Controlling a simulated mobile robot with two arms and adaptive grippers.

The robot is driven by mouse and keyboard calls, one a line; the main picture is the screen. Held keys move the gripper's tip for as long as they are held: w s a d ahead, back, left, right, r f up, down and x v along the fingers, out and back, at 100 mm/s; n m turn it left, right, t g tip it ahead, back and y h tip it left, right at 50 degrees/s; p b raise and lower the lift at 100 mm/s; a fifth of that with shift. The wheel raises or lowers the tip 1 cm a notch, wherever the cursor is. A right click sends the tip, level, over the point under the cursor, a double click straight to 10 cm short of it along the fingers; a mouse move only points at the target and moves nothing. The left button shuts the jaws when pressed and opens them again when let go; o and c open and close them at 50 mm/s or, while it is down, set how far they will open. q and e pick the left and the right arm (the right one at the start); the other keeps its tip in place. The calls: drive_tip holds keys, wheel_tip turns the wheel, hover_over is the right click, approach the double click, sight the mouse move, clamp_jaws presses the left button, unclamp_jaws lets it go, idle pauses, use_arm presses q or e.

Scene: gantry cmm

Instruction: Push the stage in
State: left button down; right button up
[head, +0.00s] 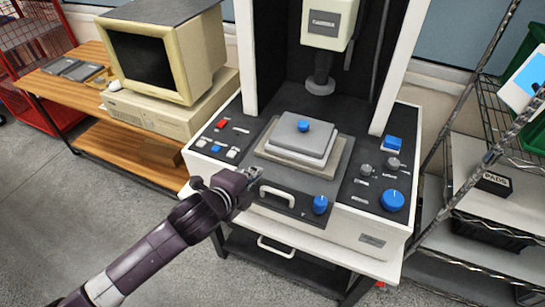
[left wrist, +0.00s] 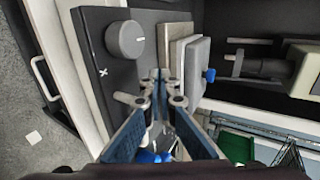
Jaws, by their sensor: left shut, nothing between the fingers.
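The stage (head: 296,147) is a stack of grey plates with a small blue knob (head: 303,126) on top, in the middle of the white machine's black deck. In the left wrist view the stacked plates (left wrist: 197,70) show edge-on, just beyond the fingertips. A pale handle (head: 290,196) stands at the front of the deck before the stage. My left gripper (head: 251,179) is shut and empty, near the left end of this handle; I cannot tell if it touches. Its fingertips (left wrist: 160,78) meet in the left wrist view. My right gripper is out of view.
A probe column (head: 320,75) hangs above and behind the stage. Blue knobs (head: 392,201) and small buttons flank the deck. A lower drawer handle (head: 275,246) sticks out below. An old computer (head: 160,50) stands left on a wooden bench; a wire shelf (head: 490,205) stands right.

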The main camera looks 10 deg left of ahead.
sight(273, 160)
use_arm(q)
drive_tip(key=shift+w+d+f, duration=0.15)
drive_tip(key=shift+w+f, duration=0.1)
drive_tip(key=shift+w, duration=0.2)
drive_tip(key=shift+p+x, duration=0.45)
drive_tip(key=shift+x, duration=0.65)
drive_tip(key=x, duration=0.5)
drive_tip(key=shift+p, duration=0.4)
drive_tip(key=shift+w+d+f, duration=0.15)
drive_tip(key=shift+w+f, duration=0.25)
drive_tip(key=shift+w, duration=0.15)
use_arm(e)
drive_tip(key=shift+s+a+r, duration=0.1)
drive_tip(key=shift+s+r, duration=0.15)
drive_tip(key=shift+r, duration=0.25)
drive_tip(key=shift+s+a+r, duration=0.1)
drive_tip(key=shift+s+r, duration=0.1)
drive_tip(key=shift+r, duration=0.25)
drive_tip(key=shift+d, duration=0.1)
